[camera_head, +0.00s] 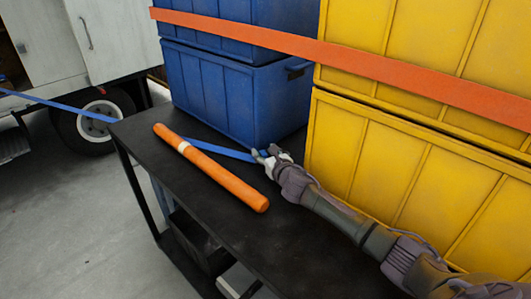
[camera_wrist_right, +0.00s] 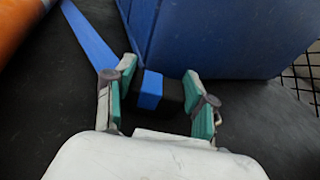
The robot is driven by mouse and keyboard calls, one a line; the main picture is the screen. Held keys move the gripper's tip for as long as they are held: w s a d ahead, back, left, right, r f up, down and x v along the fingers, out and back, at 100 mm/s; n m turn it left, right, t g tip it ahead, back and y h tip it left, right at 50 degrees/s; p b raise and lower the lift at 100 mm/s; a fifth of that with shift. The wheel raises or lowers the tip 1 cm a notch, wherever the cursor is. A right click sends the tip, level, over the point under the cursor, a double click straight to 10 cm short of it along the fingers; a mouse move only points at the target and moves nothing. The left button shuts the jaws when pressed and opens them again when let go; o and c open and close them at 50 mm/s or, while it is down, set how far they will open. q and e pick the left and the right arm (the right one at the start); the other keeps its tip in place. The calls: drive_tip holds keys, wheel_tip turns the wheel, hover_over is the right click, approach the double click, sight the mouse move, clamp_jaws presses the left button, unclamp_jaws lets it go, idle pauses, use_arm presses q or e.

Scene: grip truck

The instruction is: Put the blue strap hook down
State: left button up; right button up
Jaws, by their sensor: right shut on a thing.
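My right gripper (camera_head: 266,155) is low over the black tabletop, beside the blue crates. In the right wrist view my right gripper (camera_wrist_right: 160,92) is shut on the blue strap hook (camera_wrist_right: 150,90), a small blue block with dark parts at its sides. The hook is mostly hidden by the fingers in the head view. A blue strap (camera_head: 222,150) runs from the gripper, behind the orange tube, and off to the left past the truck; it also shows in the right wrist view (camera_wrist_right: 88,38). I cannot tell whether the hook touches the table. My left gripper is not in view.
The black table (camera_head: 215,225) carries an orange tube (camera_head: 208,167), stacked blue crates (camera_head: 235,95) and stacked yellow crates (camera_head: 400,160). An orange band (camera_head: 350,60) crosses the crates. A white truck (camera_head: 115,40) stands at the left. Bare tabletop lies in front of the tube.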

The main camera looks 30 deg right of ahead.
drive_tip(key=o, duration=1)
drive_tip(key=shift+s+d+f, duration=0.1)
drive_tip(key=shift+d+f, duration=0.05)
drive_tip(key=shift+d, duration=0.2)
drive_tip(key=shift+c, duration=0.2)
drive_tip(key=shift+o, duration=1.3)
drive_tip(key=shift+s+d, duration=0.1)
drive_tip(key=shift+s+d+r, duration=0.1)
drive_tip(key=shift+s+r, duration=0.1)
drive_tip(key=shift+w+a, duration=0.1)
drive_tip(key=shift+a, duration=0.2)
